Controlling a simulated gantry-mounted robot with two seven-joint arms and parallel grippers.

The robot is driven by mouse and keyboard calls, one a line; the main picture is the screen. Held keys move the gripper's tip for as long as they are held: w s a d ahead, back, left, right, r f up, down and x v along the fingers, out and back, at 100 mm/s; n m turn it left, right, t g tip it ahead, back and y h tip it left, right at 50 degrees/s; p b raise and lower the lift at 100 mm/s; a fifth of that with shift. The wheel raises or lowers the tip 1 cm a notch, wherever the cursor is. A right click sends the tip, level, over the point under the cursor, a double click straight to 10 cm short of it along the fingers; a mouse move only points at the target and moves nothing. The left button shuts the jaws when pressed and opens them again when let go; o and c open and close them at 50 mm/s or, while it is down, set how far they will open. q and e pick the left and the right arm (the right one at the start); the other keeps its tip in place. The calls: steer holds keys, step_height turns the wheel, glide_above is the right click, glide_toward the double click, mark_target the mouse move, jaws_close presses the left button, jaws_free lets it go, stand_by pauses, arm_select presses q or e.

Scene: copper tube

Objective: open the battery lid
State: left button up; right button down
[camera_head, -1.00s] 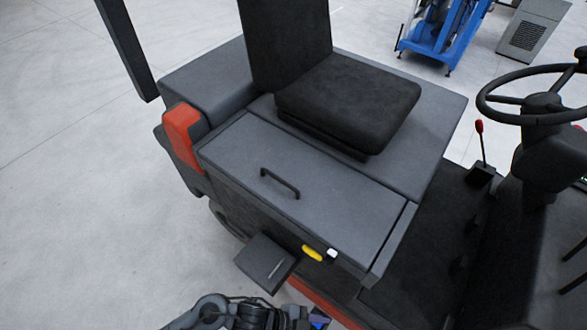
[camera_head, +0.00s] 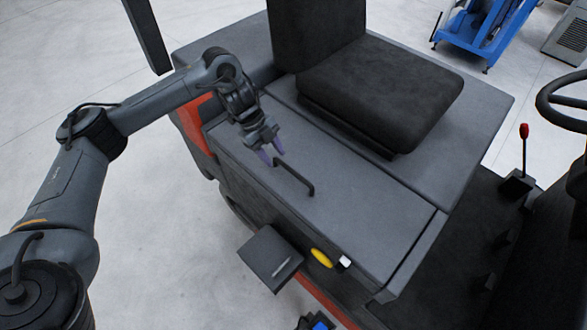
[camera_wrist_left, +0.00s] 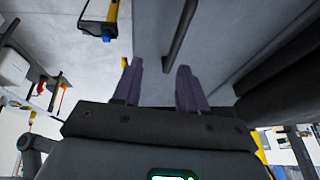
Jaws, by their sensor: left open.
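The battery lid (camera_head: 350,217) is a flat grey panel in front of the black seat, and it lies closed. Its black bar handle (camera_head: 297,180) stands up from the lid's left half. My left gripper (camera_head: 270,158) is above the lid, just behind and left of the handle in the head view, pointing down.
The black seat (camera_head: 382,95) rises behind the lid. A dark step (camera_head: 270,258) and a yellow part (camera_head: 321,258) are on the vehicle's near side. The steering wheel (camera_head: 560,100) and a red-knobbed lever (camera_head: 524,150) stand at right. Open floor (camera_head: 170,260) lies at left.

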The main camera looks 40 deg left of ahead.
mark_target(294, 172)
arm_select(q)
steer(key=shift+t, duration=0.3)
steer(key=w+d+f, duration=0.1)
steer(key=f, duration=0.1)
steer(key=w+d+f+p, duration=0.1)
steer(key=f, duration=0.2)
steer(key=w+d+f, duration=0.1)
steer(key=d+f, duration=0.1)
steer(key=shift+w+d+f+p, duration=0.1)
steer(key=shift+w+f+p, duration=0.05)
steer(key=shift+p, duration=0.15)
jaws_close()
